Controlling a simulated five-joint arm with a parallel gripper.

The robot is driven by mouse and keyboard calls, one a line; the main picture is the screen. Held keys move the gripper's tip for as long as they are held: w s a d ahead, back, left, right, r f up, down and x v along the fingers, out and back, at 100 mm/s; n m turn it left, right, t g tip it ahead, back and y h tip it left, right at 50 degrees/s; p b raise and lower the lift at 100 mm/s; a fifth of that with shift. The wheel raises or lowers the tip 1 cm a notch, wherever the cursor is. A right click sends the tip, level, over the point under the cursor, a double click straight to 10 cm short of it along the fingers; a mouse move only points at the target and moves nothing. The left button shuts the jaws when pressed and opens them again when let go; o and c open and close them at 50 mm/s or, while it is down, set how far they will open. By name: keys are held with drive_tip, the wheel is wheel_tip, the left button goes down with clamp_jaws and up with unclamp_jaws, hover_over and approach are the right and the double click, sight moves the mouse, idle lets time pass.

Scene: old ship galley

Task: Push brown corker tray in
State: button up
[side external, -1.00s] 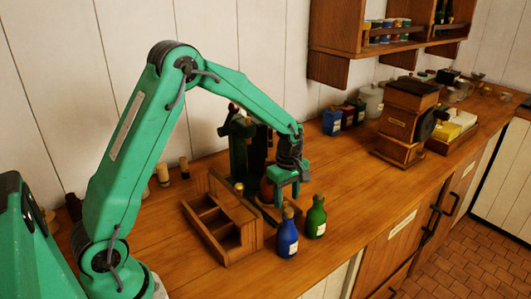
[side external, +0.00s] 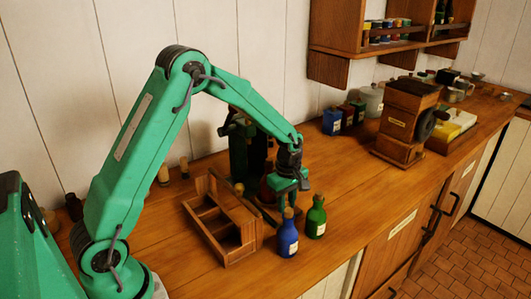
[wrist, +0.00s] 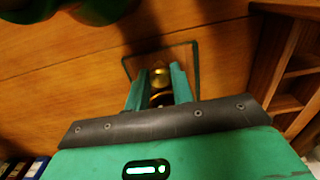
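The corker (side external: 240,150) is a dark green stand with dark parts, partly hidden behind my forearm. The brown tray appears to be the flat wooden piece in a dark rectangular frame in the wrist view (wrist: 185,66), but I cannot be sure; in the side view my gripper mostly hides it. A round brass piece (wrist: 160,76) shows between my fingers. My gripper (side external: 288,208) points down in front of the corker, just behind the blue bottle. In the wrist view its fingers (wrist: 160,72) are partly open, with a narrow gap; contact with the brass piece is unclear.
A blue bottle (side external: 288,236) and a green bottle (side external: 316,218) stand close in front of my gripper. A wooden compartment box (side external: 222,232) is to the left. A wooden grinder (side external: 402,125) stands farther right. Counter between bottles and grinder is free.

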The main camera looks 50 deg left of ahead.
sight(264, 183)
drive_tip(key=shift+a, duration=0.1)
drive_tip(key=shift+a, duration=5.35)
drive_tip(key=o, duration=0.9)
drive_tip(key=shift+r, duration=0.1)
drive_tip(key=shift+r, duration=3.4)
drive_tip(key=shift+d+r, duration=0.1)
